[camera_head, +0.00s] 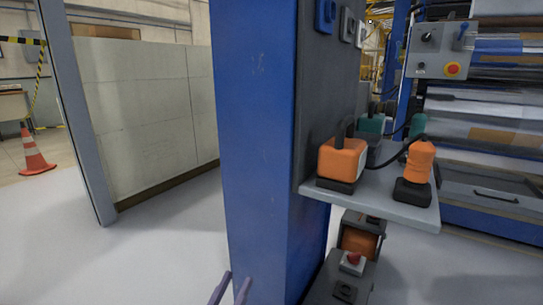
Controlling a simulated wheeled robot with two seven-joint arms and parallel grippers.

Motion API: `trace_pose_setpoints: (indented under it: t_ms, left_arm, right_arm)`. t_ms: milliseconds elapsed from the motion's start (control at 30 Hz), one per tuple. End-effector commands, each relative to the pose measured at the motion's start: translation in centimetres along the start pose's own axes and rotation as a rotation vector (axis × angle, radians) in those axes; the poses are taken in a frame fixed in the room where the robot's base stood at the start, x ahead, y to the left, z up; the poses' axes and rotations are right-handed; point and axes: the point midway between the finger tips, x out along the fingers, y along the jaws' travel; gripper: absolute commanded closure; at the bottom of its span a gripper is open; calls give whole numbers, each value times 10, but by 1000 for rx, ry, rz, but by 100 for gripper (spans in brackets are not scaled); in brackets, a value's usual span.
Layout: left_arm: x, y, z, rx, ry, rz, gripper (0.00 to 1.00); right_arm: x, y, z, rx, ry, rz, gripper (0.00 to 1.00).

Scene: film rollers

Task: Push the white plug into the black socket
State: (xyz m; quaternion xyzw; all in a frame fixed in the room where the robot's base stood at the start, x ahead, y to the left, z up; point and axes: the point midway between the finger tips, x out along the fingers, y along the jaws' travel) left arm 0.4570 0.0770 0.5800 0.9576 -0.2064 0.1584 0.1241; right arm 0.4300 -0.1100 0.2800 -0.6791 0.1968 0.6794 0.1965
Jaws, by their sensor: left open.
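My left gripper (236,279) shows at the bottom edge as two thin purplish fingers. They are apart with nothing between them, in front of the foot of the blue column. I cannot make out a white plug in this view. A black socket cannot be told for certain either. Small square fittings, one blue (325,15) and one grey (347,24), sit high on the dark side panel (318,95) of the column, cut by or near the top edge. My left gripper is far below them. My right gripper is not in view.
The blue column (255,150) fills the middle. A grey shelf (377,203) juts out right of it, bearing two orange devices (343,159) (420,162) with dark bases and cables. Open floor lies left, with an orange cone (35,155).

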Motion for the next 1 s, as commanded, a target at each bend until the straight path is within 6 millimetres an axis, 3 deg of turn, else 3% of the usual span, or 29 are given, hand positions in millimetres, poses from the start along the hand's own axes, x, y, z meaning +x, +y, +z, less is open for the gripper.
trace_pose_setpoints:
  t_ms: [1000]
  left_arm:
    - [15, 7, -39, 0, 0, 0, 50]
  right_arm:
    - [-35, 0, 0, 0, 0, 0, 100]
